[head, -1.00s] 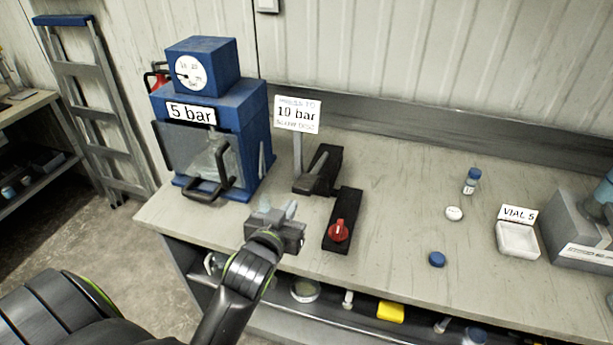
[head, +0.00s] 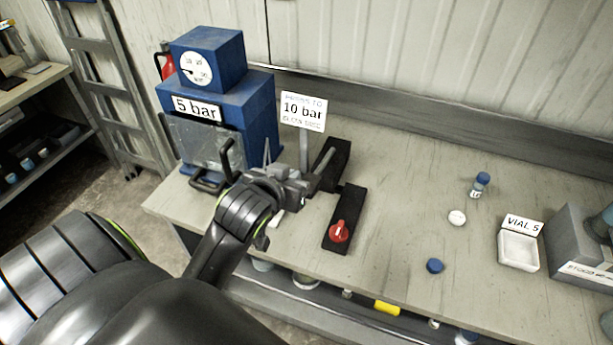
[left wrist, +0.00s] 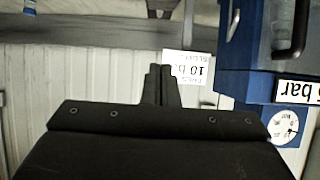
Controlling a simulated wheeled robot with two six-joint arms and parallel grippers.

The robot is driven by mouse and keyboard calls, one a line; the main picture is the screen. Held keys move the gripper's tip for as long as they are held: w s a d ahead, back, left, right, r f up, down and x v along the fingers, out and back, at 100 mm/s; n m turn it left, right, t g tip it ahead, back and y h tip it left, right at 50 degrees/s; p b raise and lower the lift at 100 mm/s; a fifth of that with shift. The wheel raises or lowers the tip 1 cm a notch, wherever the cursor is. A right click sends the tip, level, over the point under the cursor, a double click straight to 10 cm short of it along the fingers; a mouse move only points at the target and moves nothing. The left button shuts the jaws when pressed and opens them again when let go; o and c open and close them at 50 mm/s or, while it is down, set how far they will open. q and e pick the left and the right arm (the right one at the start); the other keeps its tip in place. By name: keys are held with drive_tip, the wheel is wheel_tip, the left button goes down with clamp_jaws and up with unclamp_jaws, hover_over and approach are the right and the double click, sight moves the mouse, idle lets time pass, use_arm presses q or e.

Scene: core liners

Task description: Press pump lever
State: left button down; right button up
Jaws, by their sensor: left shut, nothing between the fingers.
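The pump lever (head: 325,167) is a grey handle on a black base (head: 334,157), beside the blue press (head: 232,105) on the bench. The press's dial (head: 196,69) sits above a "5 bar" label (head: 197,107). My left gripper (head: 305,184) is shut and empty, close beside the near end of the lever. I cannot tell whether it touches the lever. The left wrist view shows its closed fingers (left wrist: 160,85) pointing toward the "10 bar" sign (left wrist: 188,67). My right gripper is not in view.
A red knob (head: 339,232) on a black block stands just right of my gripper. The press's clear shield (head: 207,143) has a dark handle.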

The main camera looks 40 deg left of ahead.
use_arm(q)
drive_tip(key=p, duration=0.3)
hover_over(306, 175)
drive_tip(key=s+d, duration=0.2)
drive_tip(key=s, duration=0.1)
wheel_tip(306, 175, down, 5)
drive_tip(key=shift+w+d+r, duration=0.1)
drive_tip(key=shift+d, duration=0.05)
drive_tip(key=shift+s+d+f, duration=0.1)
drive_tip(key=shift+s+f, duration=0.1)
drive_tip(key=shift+f, duration=0.45)
drive_tip(key=shift+s+f, duration=0.2)
drive_tip(key=shift+f, duration=0.4)
drive_tip(key=shift+s+f, duration=0.3)
drive_tip(key=shift+f, duration=0.45)
drive_tip(key=shift+w, duration=0.1)
